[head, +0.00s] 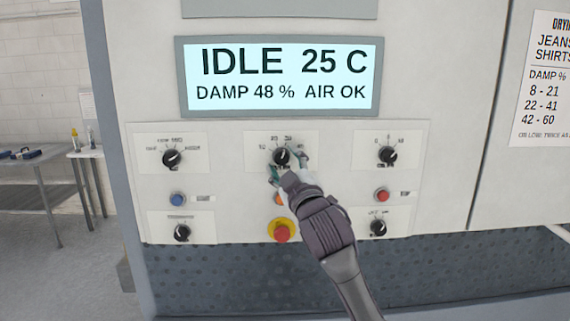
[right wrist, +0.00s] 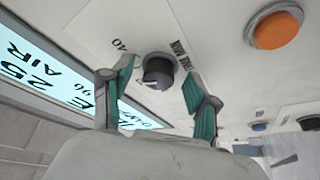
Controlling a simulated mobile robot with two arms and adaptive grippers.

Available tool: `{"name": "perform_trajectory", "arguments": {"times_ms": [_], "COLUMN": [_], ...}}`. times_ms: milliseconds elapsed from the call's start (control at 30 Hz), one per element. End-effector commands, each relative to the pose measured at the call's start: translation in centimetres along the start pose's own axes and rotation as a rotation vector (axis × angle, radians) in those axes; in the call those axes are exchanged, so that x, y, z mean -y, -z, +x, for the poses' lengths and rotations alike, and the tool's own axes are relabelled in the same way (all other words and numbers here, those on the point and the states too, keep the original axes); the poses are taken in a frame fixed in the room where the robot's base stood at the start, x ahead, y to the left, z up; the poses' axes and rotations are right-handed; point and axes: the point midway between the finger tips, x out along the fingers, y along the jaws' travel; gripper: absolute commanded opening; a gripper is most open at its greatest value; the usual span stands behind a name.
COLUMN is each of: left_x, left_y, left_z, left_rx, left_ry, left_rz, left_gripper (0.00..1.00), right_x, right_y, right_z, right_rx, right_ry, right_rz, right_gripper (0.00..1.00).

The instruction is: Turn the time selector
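The time selector (head: 282,156) is the black knob at the top middle of the white control panel, under the display. In the right wrist view the knob (right wrist: 158,70) has a light pointer mark and sits beside printing that reads "TIME MIN". My right gripper (head: 287,168) is at this knob, one finger on each side. In the right wrist view the green-padded fingers of the right gripper (right wrist: 158,92) are apart, with a gap visible on both sides of the knob. The left gripper is not in view.
Other black knobs sit at the upper left (head: 172,158), upper right (head: 388,155) and along the bottom. An orange button (right wrist: 277,28) lies just below the selector. A red emergency button (head: 281,231) is lower. The display (head: 278,76) reads "IDLE 25 C". A table (head: 40,163) stands left.

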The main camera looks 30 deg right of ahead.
Motion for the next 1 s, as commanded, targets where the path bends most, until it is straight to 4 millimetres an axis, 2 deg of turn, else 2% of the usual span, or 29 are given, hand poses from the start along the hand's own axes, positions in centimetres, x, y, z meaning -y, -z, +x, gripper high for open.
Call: {"name": "perform_trajectory", "arguments": {"times_ms": [267, 367, 733, 900, 1000], "left_x": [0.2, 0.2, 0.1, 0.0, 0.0], "left_y": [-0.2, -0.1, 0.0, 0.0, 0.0], "left_z": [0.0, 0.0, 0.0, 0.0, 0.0], "left_rx": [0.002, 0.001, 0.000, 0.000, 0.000], "left_ry": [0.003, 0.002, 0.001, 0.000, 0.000], "left_rz": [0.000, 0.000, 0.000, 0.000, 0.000], "left_gripper": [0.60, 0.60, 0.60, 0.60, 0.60], "right_x": [0.0, 0.1, 0.1, 0.1, 0.0], "right_y": [0.0, 0.0, 0.0, -0.1, 0.0], "right_z": [-0.5, -1.8, -9.4, -11.4, -11.9], "right_rx": [0.000, -0.001, 0.000, 0.001, 0.000], "right_ry": [0.000, 0.001, 0.002, 0.001, 0.000], "right_rz": [0.000, 0.000, 0.000, 0.000, 0.001], "right_gripper": [0.60, 0.60, 0.60, 0.60, 0.60]}}
